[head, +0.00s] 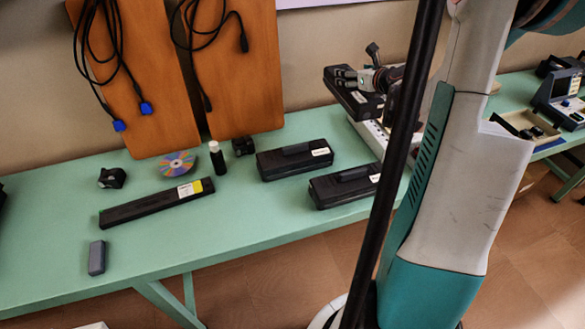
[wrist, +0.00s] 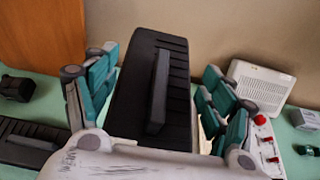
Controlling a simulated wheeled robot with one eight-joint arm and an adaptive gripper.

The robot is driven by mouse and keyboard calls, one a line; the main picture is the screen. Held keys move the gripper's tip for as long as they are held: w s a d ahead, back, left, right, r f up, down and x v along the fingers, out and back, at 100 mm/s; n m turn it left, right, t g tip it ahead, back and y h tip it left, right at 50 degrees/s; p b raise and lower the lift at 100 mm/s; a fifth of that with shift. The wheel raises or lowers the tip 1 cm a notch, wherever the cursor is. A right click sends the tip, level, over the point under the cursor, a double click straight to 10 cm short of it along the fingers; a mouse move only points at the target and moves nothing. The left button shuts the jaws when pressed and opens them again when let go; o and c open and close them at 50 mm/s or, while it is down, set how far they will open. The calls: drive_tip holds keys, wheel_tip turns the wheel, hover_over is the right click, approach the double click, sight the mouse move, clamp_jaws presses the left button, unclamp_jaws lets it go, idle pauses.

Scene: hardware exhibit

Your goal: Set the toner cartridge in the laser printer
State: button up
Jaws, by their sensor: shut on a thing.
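My gripper (wrist: 155,88) is shut on a black toner cartridge (wrist: 175,75) with a raised grip bar; its fingers are on both sides of it. In the head view my gripper (head: 367,78) holds the cartridge (head: 345,98), tilted, above the back of the green table. Two similar black cartridges lie on the table, one farther back (head: 283,161) and one nearer (head: 335,190). I cannot make out a laser printer for certain in either view.
A pale device with red knobs (wrist: 262,145) stands beside the held cartridge, in front of a white vented box (wrist: 262,85). A long black bar with a yellow label (head: 150,204), a disc (head: 177,164) and a grey block (head: 97,258) lie left. The table's front left is mostly clear.

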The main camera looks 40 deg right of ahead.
drive_tip(key=shift+s+d+f, duration=0.15)
drive_tip(key=shift+d+f, duration=0.1)
drive_tip(key=shift+f, duration=0.15)
wheel_tip(320, 180, down, 19)
drive_tip(key=b, duration=0.7)
drive_tip(key=shift+f, duration=0.1)
drive_tip(key=shift+f+b, duration=0.15)
drive_tip(key=shift+b, duration=0.15)
drive_tip(key=o, duration=2)
drive_tip(key=shift+o, duration=0.4)
drive_tip(key=shift+r, duration=0.2)
